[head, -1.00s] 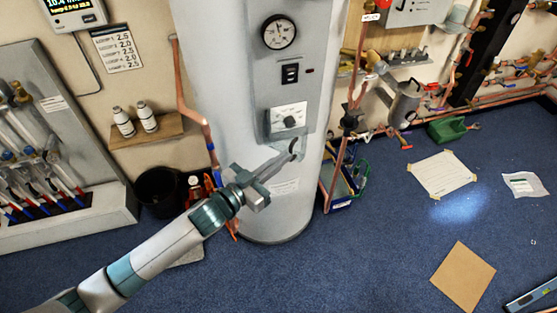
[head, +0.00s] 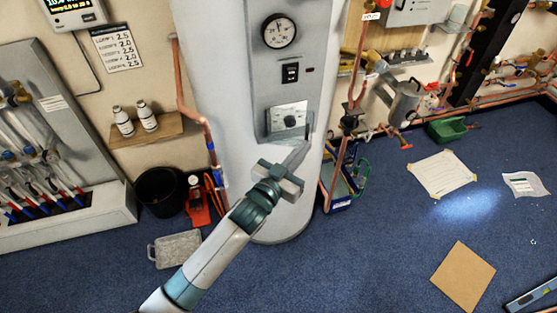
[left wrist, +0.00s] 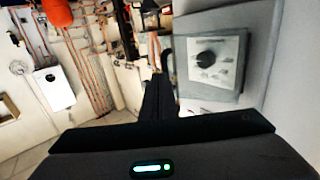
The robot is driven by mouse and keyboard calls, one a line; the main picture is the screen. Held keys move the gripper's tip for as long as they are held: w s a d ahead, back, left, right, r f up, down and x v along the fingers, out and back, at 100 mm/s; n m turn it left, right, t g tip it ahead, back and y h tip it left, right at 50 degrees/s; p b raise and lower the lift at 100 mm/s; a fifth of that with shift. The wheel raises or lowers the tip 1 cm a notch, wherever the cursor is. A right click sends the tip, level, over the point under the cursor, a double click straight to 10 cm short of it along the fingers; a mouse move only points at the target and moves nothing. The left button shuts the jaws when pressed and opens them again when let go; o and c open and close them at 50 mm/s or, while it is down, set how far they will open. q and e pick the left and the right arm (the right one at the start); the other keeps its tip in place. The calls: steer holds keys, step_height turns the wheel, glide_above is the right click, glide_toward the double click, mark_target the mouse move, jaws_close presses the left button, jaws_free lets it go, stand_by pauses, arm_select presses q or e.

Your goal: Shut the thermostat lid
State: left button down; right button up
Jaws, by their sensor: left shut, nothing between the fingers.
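The thermostat (head: 271,122) is a small box with a pale plate and a black dial, low on the grey panel of the white cylinder. It also shows in the left wrist view (left wrist: 207,75), right of the fingers. A grey, see-through lid (left wrist: 210,97) seems to lie over the plate; I cannot tell whether it sits flush. My left gripper (head: 308,135) is shut and empty, its tip just right of the thermostat's lower right edge in the head view. I cannot tell whether it touches the lid. My right gripper is not in view.
A round gauge (head: 279,31) and a black switch (head: 290,73) sit above the thermostat. Copper pipes (head: 186,100) run left of the cylinder, and more stand to its right. A blue crate (head: 343,205) stands on the floor at right. Open floor lies in front.

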arm_select(q)
steer(key=b+x, duration=0.1)
steer(key=x, duration=0.5)
steer(key=shift+w+d+n+y, duration=0.15)
steer(key=shift+d+n+y, duration=0.15)
steer(key=shift+y, duration=0.1)
steer(key=shift+r, duration=0.1)
stand_by(0.3)
